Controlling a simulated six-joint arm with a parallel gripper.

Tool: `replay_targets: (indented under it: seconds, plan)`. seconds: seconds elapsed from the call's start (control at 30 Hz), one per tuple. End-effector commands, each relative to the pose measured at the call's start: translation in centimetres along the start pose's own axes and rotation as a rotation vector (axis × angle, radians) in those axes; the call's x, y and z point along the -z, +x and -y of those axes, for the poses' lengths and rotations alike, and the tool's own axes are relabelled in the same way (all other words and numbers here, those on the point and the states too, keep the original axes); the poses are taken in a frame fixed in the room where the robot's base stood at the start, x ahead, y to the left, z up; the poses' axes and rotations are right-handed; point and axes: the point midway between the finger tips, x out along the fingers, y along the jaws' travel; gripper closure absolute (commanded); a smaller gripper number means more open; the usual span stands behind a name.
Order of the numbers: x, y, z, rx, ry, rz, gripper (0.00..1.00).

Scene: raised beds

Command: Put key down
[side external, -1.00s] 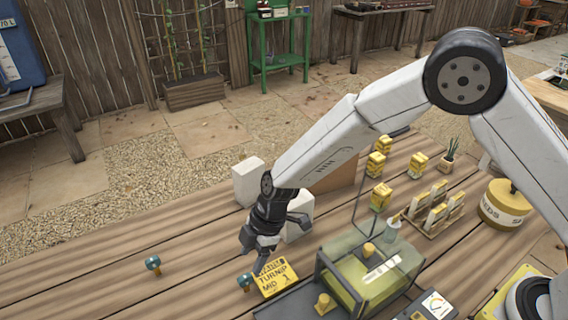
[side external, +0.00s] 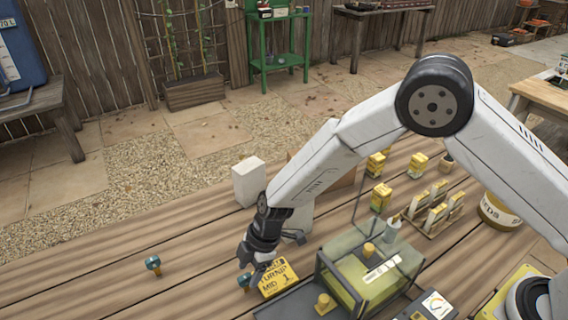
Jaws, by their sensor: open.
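A small teal-headed piece (side external: 245,281), which may be the key, is on the wooden table just left of a yellow sign (side external: 278,279) reading "TURNIP MID 1". A second teal-headed piece (side external: 153,264) stands farther left, apart from everything. My gripper (side external: 252,265) points down right above the first piece and the sign's left edge. It is open. One finger overlaps the sign's upper left corner in the picture; whether it touches cannot be told. No held object can be made out between the fingers.
A clear lidded box (side external: 370,276) with yellow contents stands right of the sign. White blocks (side external: 249,182) stand behind my gripper. Several yellow seed packets (side external: 380,197) and a rack (side external: 434,213) are farther right. The table's left part is mostly free.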

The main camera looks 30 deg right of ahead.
Motion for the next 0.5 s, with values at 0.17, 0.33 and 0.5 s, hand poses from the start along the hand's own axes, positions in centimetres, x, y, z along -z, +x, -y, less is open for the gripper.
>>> replay_targets:
  seconds: [0.17, 0.33, 0.5]
  plan:
    - [0.0, 0.7, 0.0, 0.001, 0.0, 0.0, 0.37]
    - [0.1, 2.3, -0.1, 0.002, 0.002, 0.001, 0.37]
    - [0.1, 4.0, -0.1, 0.001, 0.0, 0.001, 0.37]
